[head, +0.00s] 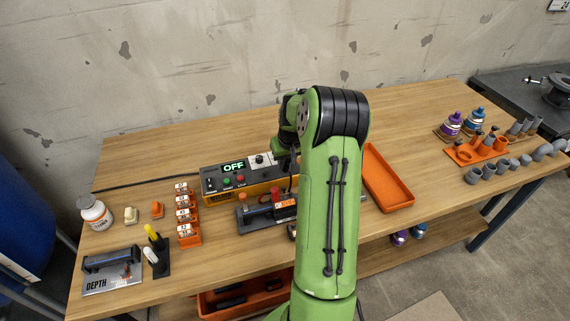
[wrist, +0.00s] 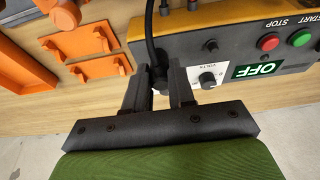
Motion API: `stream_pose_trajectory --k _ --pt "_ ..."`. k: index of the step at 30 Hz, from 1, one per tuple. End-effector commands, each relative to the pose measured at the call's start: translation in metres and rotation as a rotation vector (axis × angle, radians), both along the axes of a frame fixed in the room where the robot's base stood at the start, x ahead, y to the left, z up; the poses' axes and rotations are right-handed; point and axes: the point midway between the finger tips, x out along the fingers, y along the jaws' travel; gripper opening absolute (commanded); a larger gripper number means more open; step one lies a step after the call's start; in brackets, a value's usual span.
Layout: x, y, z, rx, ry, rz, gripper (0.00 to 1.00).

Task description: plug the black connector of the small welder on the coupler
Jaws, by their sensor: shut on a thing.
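The small welder (head: 225,182) is a yellow and dark box at the left-middle of the bench, its display reading OFF. My gripper (wrist: 157,83) is beside the knob end of the box, shut on the black connector (wrist: 158,73). The connector is mostly hidden between the fingers, and a black cable (wrist: 149,30) leads from it. A dark fixture (head: 250,216) with red and orange parts stands in front of the welder. I cannot clearly make out the coupler.
Orange clips (head: 187,217), a white bottle (head: 95,212) and a depth gauge (head: 112,270) stand left. An orange tray (head: 388,180) lies right of my arm. Orange plates (wrist: 85,45) show in the wrist view. The right-middle of the bench is clear.

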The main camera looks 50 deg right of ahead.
Motion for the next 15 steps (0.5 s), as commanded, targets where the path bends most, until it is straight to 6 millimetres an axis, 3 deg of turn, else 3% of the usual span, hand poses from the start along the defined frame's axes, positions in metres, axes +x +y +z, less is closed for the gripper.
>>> stream_pose_trajectory --k 15 --pt "0.000 0.000 0.027 -0.001 0.000 0.000 0.00"
